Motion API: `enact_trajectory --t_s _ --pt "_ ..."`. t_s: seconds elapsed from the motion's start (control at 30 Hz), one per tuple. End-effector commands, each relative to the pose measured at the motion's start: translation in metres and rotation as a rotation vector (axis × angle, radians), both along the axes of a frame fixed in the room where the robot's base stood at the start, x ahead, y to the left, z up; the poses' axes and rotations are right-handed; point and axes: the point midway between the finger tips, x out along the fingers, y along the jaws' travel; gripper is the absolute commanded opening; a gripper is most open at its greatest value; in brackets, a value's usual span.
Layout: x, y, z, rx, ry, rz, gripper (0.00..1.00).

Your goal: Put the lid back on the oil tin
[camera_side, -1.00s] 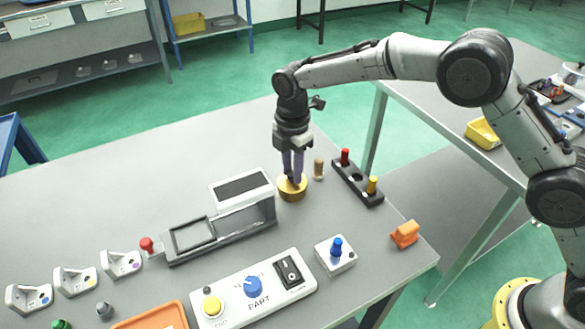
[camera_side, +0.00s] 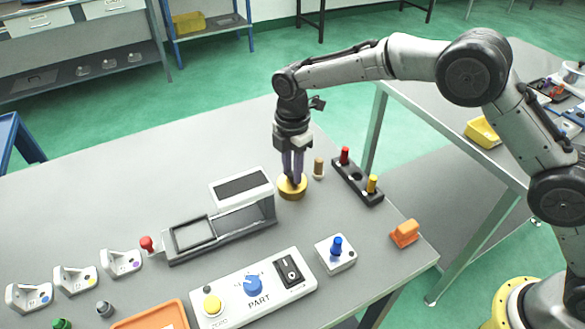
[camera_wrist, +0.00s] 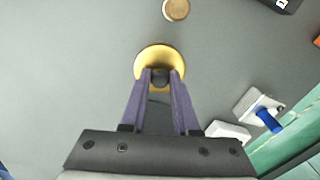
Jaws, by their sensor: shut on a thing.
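The oil tin (camera_side: 292,191) is a low, round, gold-coloured tin standing upright on the grey bench. It also shows in the wrist view (camera_wrist: 146,58) as a gold disc just beyond my fingertips. My gripper (camera_side: 293,178) points straight down over the tin. Its two purple fingers are shut on a small dark knob (camera_wrist: 161,76), which looks like the lid's knob, at the tin's near side in the wrist view. The fingers hide much of the lid, so I cannot tell whether it is seated or just above the tin.
A tan cylinder (camera_side: 319,168) stands close beside the tin. A black rack (camera_side: 357,184) with red and yellow pegs lies to the right. A grey slide fixture (camera_side: 222,222) is at the left, a control box (camera_side: 254,290) in front. The bench behind is clear.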

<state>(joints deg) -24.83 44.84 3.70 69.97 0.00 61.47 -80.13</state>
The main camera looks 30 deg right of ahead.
Motion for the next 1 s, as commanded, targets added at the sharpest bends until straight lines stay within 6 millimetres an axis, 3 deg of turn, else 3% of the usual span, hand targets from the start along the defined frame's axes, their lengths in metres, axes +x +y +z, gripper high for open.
enact_trajectory --t_s 0.17,0.2,0.37,0.57,0.73,1.0 --pt "0.0 0.0 0.0 0.0 0.0 0.0 0.0" --pt "0.0 0.0 0.0 0.0 0.0 0.0 0.36" --pt "0.0 0.0 0.0 0.0 0.0 0.0 0.64" --pt "0.0 0.0 -0.0001 0.0 0.0 0.0 0.64" --pt "-0.0001 0.0 -0.0002 0.0 0.001 0.0 0.93" --pt "0.0 0.0 0.0 0.0 0.0 0.0 0.94"
